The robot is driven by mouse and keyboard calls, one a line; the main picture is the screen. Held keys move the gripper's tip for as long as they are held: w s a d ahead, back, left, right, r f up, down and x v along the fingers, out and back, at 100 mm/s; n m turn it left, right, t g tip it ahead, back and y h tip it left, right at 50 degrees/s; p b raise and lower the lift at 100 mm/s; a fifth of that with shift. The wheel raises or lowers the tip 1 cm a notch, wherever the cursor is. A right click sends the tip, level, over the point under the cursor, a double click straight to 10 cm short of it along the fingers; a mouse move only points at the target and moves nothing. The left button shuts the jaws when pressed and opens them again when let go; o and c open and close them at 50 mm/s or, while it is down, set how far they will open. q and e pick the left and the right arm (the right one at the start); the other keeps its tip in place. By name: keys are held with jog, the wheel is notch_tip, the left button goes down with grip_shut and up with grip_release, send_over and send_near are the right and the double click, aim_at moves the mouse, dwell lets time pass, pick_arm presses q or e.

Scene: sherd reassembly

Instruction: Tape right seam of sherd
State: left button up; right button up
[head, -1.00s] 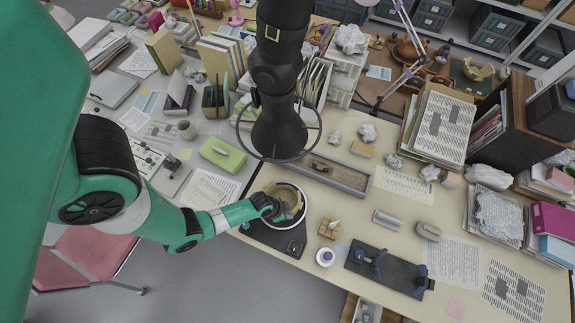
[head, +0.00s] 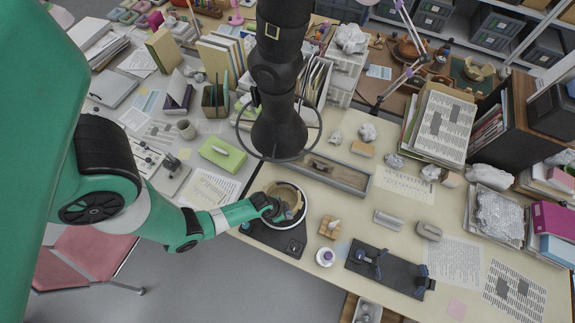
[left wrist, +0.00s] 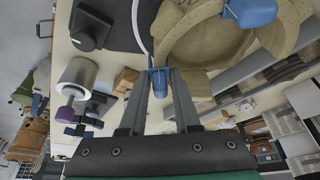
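The sherd vessel is a tan, bowl-like piece (head: 287,203) inside a white ring on a dark base at the front of the bench. In the left wrist view the sherd (left wrist: 205,42) fills the top right, with a blue piece (left wrist: 252,10) on its rim. My left gripper (head: 274,213) reaches in from the left over the front of the sherd. The sherd's seams cannot be made out. My right gripper is not in view.
A white bottle with a purple top (head: 325,257) and a small wooden block (head: 330,227) stand right of the sherd. A dark stand with blue parts (head: 388,268) lies further right. A long tray (head: 335,176) lies behind. A black column with a ring (head: 280,135) hangs above it.

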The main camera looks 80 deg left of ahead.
pick_arm(q)
jog(key=o, duration=0.4)
jog(key=shift+o, duration=0.2)
jog(key=p+v, duration=0.4)
jog(key=v, duration=0.7)
jog(key=shift+r, duration=0.3)
